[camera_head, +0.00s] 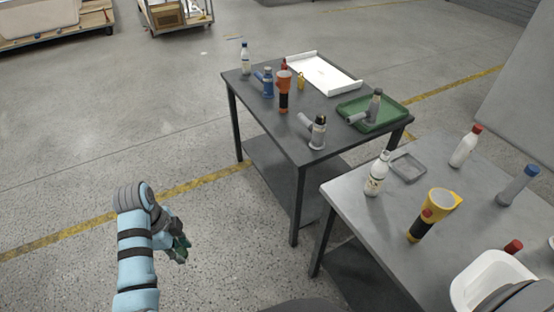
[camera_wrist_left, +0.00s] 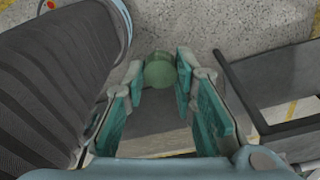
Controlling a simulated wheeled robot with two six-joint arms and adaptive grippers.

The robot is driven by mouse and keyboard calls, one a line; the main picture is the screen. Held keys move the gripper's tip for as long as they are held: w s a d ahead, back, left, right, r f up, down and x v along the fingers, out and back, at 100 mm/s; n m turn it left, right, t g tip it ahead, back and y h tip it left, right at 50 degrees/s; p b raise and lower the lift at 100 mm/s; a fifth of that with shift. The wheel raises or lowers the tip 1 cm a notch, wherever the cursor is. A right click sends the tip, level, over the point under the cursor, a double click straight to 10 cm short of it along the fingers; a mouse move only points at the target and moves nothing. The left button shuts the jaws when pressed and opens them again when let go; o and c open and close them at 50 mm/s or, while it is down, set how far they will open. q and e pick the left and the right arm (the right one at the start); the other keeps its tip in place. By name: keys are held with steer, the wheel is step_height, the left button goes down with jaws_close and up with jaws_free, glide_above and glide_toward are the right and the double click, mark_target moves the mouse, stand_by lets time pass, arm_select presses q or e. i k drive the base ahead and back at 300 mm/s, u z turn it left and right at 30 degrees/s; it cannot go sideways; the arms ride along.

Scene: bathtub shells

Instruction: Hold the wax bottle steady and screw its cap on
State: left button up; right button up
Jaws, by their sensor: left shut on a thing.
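My left gripper (camera_head: 178,249) hangs over the floor to the left of the tables. It is shut on a small round green thing, which looks like a cap (camera_wrist_left: 160,70) between the fingertips in the left wrist view. A white bottle with a label (camera_head: 375,177) stands upright near the left edge of the near table (camera_head: 345,192). Its top looks pale, with no coloured cap visible. I cannot tell for sure that it is the wax bottle. The gripper is well apart from it. My right gripper is not in view.
The near table also holds a grey tray (camera_head: 408,167), a red-capped white bottle (camera_head: 465,147), a blue-capped bottle (camera_head: 516,186), a yellow-black tool (camera_head: 434,215) and a white basin (camera_head: 482,276). The far table bears a green tray (camera_head: 388,122), a white tray (camera_head: 322,73) and several bottles and tools.

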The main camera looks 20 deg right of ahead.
mark_target(379, 170)
steer(key=u, duration=0.25)
steer(key=i, duration=2.7)
steer(key=z, duration=4.1)
